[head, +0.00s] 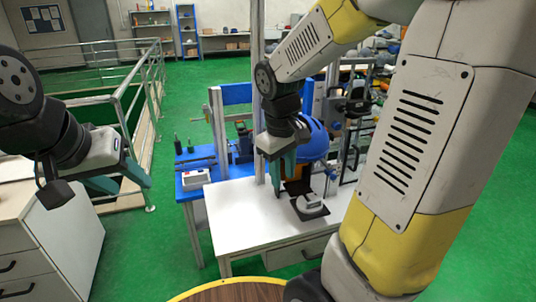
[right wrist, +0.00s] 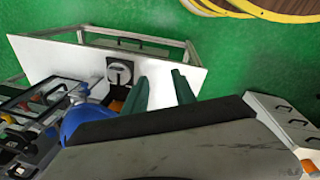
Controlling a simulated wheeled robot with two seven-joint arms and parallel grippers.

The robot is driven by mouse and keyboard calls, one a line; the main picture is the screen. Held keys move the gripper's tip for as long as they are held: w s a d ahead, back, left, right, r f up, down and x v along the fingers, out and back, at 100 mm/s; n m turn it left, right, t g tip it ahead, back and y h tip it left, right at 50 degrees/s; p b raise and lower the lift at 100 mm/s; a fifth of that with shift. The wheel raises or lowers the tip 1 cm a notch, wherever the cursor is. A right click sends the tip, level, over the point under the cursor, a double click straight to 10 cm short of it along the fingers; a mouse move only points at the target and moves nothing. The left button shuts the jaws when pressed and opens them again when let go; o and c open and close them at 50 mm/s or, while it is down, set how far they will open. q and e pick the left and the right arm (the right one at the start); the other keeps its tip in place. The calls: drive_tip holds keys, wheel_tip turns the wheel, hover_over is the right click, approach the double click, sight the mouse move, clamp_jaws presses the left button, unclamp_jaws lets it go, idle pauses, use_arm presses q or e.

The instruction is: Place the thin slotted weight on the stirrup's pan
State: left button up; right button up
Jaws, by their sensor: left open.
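A round pale-grey disc with a dark slot-like mark (right wrist: 120,72) lies on a black square plate (right wrist: 111,62) on the white table; it looks like a slotted weight, but I cannot tell its thickness. In the head view the disc (head: 309,202) is right of and below my right gripper (head: 284,183). The right wrist view shows that gripper's two green fingers (right wrist: 163,82) apart, with only white tabletop between them. My left gripper (head: 138,183) is open and empty at the far left, away from the table. I cannot make out the stirrup or its pan.
A blue dome (head: 314,141) and an orange part (head: 297,187) stand close to my right gripper, beside a dark frame. The white table (head: 240,215) is mostly clear at its left. A blue bench (head: 190,186) stands behind. A drawer cabinet (head: 45,245) is at left.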

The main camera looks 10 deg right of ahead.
drive_tip(key=s+a+r+m+t+y, duration=0.3)
drive_tip(key=s+r+m+t, duration=0.1)
drive_tip(key=s+r, duration=0.5)
drive_tip(key=shift+a+r+m+t, duration=0.25)
drive_tip(key=shift+m+t, duration=0.15)
drive_tip(key=shift+t, duration=0.1)
idle(0.4)
